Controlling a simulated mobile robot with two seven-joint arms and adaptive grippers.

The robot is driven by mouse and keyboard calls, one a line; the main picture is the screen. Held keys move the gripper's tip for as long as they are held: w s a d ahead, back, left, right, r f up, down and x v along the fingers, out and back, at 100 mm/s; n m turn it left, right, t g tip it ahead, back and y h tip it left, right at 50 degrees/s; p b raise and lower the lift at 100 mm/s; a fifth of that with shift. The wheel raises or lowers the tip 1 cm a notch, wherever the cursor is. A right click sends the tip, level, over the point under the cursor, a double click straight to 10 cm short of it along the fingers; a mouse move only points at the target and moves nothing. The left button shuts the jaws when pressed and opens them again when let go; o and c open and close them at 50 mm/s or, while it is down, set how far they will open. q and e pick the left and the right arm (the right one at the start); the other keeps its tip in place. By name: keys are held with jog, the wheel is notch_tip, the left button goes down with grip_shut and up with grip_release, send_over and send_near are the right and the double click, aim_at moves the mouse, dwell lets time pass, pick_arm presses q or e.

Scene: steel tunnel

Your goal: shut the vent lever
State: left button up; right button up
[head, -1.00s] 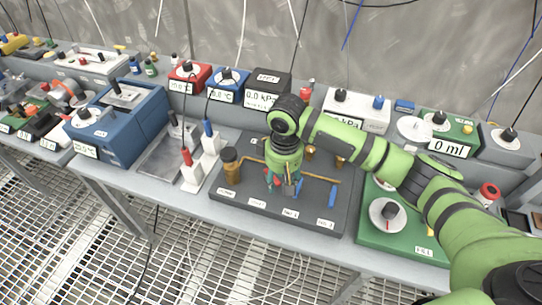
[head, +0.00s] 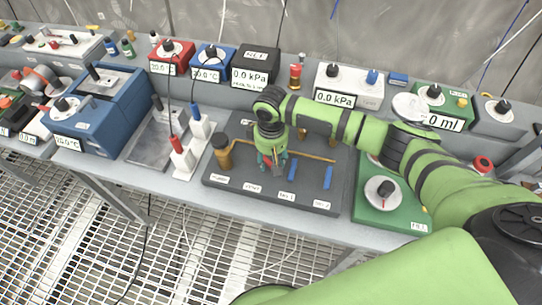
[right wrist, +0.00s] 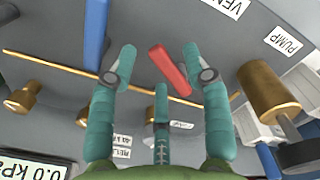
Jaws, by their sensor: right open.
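The red vent lever (right wrist: 170,70) shows in the right wrist view, near the VENT label (right wrist: 222,3). It lies slanted to the thin brass pipe (right wrist: 60,67). My right gripper (right wrist: 161,62) is open, with the lever between its two upper fingers as seen; I cannot tell whether they touch it. In the head view my right gripper (head: 272,162) points down over the dark valve panel (head: 235,187) and hides most of the red lever. My left gripper is not in view.
Blue levers (head: 293,171) (head: 328,178) stand right of the gripper on the panel. A brass cylinder (head: 222,150) is at its left, also in the wrist view (right wrist: 268,88). A green box with a dial (head: 365,212) is to the right. White switch blocks (head: 183,160) stand left.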

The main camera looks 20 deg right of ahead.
grip_shut()
jog(key=shift+w+d+r+n+p, duration=0.15)
jog(key=shift+n+p, duration=0.35)
jog(key=shift+n, duration=0.3)
jog(key=shift+w+d+n+p, duration=0.25)
jog(key=shift+d+n+p, duration=0.1)
jog(key=shift+n, duration=0.75)
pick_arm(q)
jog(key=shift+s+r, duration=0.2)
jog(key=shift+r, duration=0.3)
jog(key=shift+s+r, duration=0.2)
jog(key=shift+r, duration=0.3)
pick_arm(e)
jog(key=shift+w+d+n, duration=0.15)
jog(key=shift+w+n, duration=0.1)
jog(key=shift+n, duration=0.55)
jog(key=shift+w+d+n, duration=0.15)
jog(key=shift+w+n, duration=0.1)
jog(key=shift+n, duration=0.55)
